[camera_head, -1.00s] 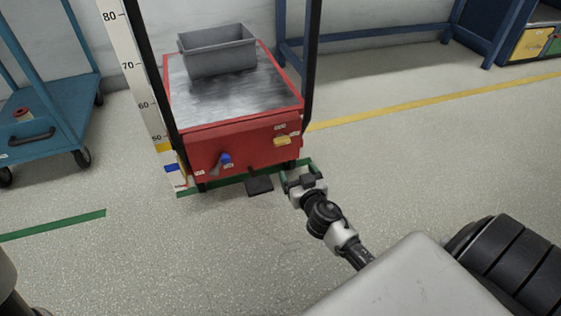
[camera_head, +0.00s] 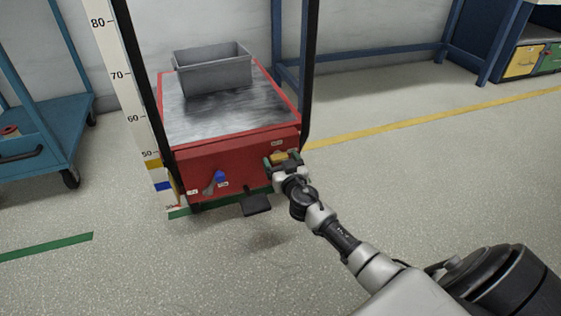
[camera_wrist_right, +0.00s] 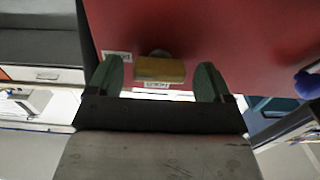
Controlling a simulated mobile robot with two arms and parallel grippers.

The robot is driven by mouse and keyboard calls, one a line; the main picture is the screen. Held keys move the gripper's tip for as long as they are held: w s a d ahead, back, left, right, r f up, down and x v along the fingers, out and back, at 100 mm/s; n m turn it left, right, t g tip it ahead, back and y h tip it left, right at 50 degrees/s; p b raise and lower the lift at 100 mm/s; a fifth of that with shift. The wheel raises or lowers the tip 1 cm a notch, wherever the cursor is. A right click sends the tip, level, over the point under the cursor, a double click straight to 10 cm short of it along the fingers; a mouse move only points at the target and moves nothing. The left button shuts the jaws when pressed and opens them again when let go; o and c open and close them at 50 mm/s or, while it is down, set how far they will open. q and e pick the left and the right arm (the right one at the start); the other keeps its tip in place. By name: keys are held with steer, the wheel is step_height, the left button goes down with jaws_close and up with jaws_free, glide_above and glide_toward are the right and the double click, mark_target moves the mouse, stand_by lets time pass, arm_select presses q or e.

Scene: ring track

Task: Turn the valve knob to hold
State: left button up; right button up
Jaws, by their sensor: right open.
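The yellow valve knob (camera_head: 280,156) is on the right part of the red cart's front panel (camera_head: 235,160). In the right wrist view the knob (camera_wrist_right: 160,69) shows as a yellow bar, with white labels (camera_wrist_right: 117,57) close to it that are too small to read surely. My right gripper (camera_head: 283,162) is open in front of the knob. In the wrist view its green fingers stand to either side of the knob with gaps, not touching it. How far the fingertips reach along the knob is hard to tell. My left gripper is not in view.
A blue lever (camera_head: 220,177) is left of the knob on the same panel. A dark pedal (camera_head: 256,203) sticks out below the cart. A grey bin (camera_head: 213,72) stands on the cart top. A blue trolley (camera_head: 55,110) is at left. The floor in front is clear.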

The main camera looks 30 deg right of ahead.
steer(key=shift+w+d, duration=0.1)
steer(key=shift+w, duration=0.2)
steer(key=c, duration=0.9)
